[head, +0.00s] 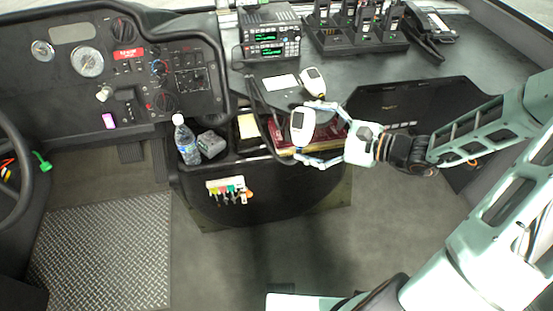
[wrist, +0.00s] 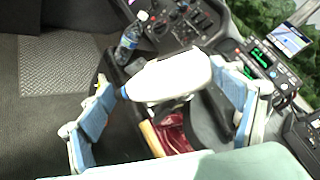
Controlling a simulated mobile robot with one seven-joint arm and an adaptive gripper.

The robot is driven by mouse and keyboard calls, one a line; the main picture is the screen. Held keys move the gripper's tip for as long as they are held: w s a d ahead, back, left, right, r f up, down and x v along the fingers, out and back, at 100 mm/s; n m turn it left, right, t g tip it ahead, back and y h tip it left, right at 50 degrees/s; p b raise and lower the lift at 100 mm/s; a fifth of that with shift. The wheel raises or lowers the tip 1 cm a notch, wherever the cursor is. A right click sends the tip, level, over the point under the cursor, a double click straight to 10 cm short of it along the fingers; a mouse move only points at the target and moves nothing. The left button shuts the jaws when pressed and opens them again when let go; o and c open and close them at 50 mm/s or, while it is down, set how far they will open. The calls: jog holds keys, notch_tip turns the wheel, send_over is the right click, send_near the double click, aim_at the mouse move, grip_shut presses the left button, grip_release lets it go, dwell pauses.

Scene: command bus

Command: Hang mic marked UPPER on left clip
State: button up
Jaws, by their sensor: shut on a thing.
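My gripper (head: 308,132) is shut on a white handheld mic (head: 302,122) with a dark face patch, held above the front of the console. In the wrist view the mic (wrist: 168,78) lies across between the blue fingers of my gripper (wrist: 170,80), its pale back showing. A second white mic (head: 313,82) is on the console just behind the held one, apart from it. No UPPER mark is readable on either mic. I cannot make out the left clip.
A water bottle (head: 185,140) and a grey box (head: 211,144) stand left of the held mic. A dark red book (head: 285,135) lies in the tray below it. The radio (head: 270,38) and handset chargers (head: 352,35) stand behind. Colored keys (head: 230,188) hang on the console front.

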aim_at(291, 141)
jog(key=s+a+f+n+y+b, duration=0.2)
jog(key=a+f+n+y+b, duration=0.1)
jog(key=a+f+n+b, duration=0.4)
jog(key=shift+n+g, duration=0.4)
jog(key=shift+n, duration=0.5)
jog(key=shift+w+d+f+b, duration=0.15)
jog(key=shift+w+d+b, duration=0.35)
jog(key=shift+w, duration=0.65)
jog(key=shift+w+d+f+b, duration=0.15)
jog(key=shift+w+d+b, duration=0.3)
jog(key=shift+w, duration=0.65)
jog(key=shift+w+d+f+b, duration=0.15)
jog(key=shift+w+d+b, duration=0.35)
jog(key=shift+w, duration=0.65)
jog(key=shift+d, duration=0.1)
jog(key=shift+w+f, duration=0.1)
jog(key=shift+f, duration=0.1)
jog(key=shift+f, duration=0.5)
jog(key=shift+f+b, duration=0.25)
jog(key=shift+b, duration=0.05)
jog(key=shift+f, duration=0.35)
jog(key=shift+f+b, duration=0.25)
jog(key=shift+b, duration=0.1)
